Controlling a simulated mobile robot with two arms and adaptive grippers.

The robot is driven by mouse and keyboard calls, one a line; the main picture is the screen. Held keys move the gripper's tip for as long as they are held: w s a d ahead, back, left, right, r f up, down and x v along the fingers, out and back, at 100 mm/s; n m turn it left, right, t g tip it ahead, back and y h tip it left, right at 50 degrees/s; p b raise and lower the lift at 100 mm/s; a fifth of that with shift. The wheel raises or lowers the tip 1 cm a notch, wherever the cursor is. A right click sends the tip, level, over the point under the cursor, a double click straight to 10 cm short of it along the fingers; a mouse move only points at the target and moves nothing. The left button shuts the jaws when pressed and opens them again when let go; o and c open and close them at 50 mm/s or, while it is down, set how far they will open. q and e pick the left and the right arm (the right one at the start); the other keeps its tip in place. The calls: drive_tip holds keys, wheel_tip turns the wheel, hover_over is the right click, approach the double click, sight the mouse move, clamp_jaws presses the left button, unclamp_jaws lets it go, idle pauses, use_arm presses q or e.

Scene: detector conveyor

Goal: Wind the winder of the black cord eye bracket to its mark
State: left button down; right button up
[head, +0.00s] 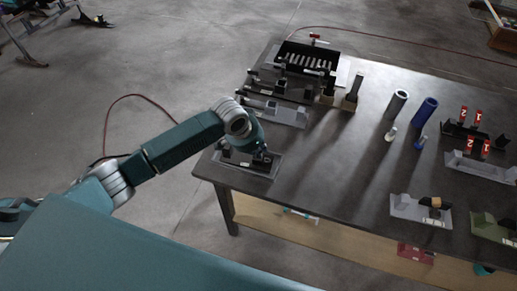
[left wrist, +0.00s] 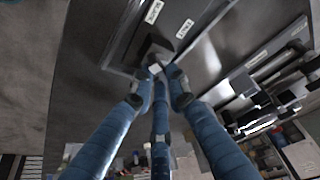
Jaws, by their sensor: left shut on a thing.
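My left gripper (head: 262,157) is over a grey-edged plate with a black bracket (head: 245,162) at the table's near left corner. The gripper and wrist hide much of the bracket. In the left wrist view, the blue fingers (left wrist: 160,76) close together on a small dark block, likely the winder (left wrist: 151,48), with a pale face at the fingertips. Two white labels lie on the plate (left wrist: 125,38) near it; their text is too small to read surely. The mark cannot be made out. My right gripper is not in view.
Grey fixtures (head: 275,111) and a black slotted rack (head: 308,60) stand behind the gripper on the dark table (head: 325,180). Grey (head: 396,104) and blue (head: 425,109) cylinders stand farther right. A grey fixture (head: 420,210) sits near the front edge. The table's middle is clear.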

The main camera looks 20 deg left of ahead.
use_arm(q)
drive_tip(key=shift+n+p, duration=0.4)
drive_tip(key=shift+p, duration=0.05)
idle(3.1)
drive_tip(key=c, duration=1.7)
unclamp_jaws()
drive_tip(key=v, duration=1.2)
drive_tip(key=shift+d, duration=0.15)
